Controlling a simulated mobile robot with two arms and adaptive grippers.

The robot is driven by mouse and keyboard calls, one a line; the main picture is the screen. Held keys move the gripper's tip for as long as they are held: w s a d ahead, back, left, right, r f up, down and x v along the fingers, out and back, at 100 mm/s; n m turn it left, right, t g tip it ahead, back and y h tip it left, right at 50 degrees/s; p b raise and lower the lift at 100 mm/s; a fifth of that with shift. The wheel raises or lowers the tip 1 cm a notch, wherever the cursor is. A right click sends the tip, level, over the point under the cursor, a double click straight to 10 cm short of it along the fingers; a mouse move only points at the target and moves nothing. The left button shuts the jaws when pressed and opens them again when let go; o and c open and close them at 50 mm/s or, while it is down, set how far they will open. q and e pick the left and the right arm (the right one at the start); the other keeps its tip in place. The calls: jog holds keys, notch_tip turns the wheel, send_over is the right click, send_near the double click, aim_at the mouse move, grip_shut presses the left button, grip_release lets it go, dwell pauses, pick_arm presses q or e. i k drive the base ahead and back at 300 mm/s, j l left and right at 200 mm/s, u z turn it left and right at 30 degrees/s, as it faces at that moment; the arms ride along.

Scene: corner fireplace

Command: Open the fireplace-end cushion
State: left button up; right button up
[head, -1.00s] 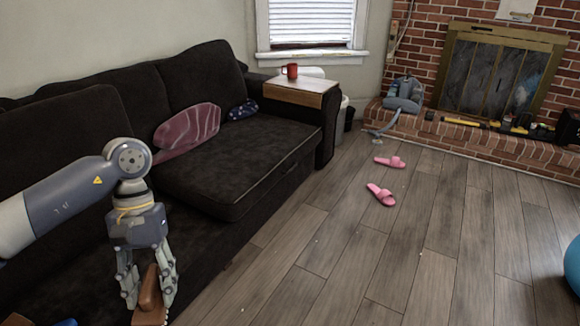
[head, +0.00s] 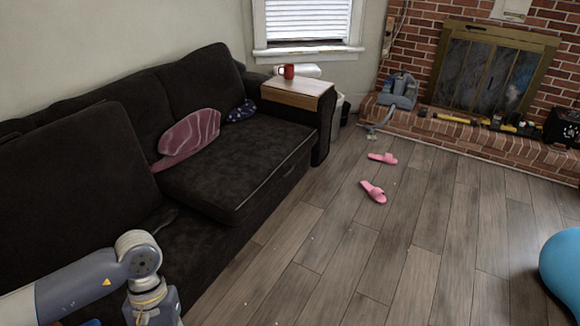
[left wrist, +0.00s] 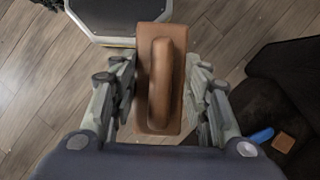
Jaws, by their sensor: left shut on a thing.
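The fireplace-end seat cushion (head: 245,165) is dark and lies flat at the far end of the black sofa, with its front edge along the floor side. In the head view, my left gripper's wrist (head: 152,300) is at the bottom left, well short of this cushion, and its fingers are below the picture. In the left wrist view, my left gripper (left wrist: 160,72) is shut on a brown block with a raised handle (left wrist: 160,110), a finger at each side. My right gripper is in neither view.
A striped pink pillow (head: 188,136) and a blue patterned one (head: 241,112) lie on the sofa. A red mug (head: 288,71) stands on the wooden armrest tray (head: 298,92). Pink slippers (head: 373,191) and a blue ball (head: 562,268) are on the otherwise open floor.

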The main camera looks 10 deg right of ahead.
aim_at(225, 180)
jog(key=i+l+u, duration=0.15)
jog(key=i+l, duration=0.55)
jog(key=i, duration=0.15)
jog(key=i+l+u, duration=0.15)
jog(key=i+l, duration=0.65)
jog(key=i+l+u, duration=0.2)
jog(key=i+l, duration=0.55)
jog(key=l, duration=0.2)
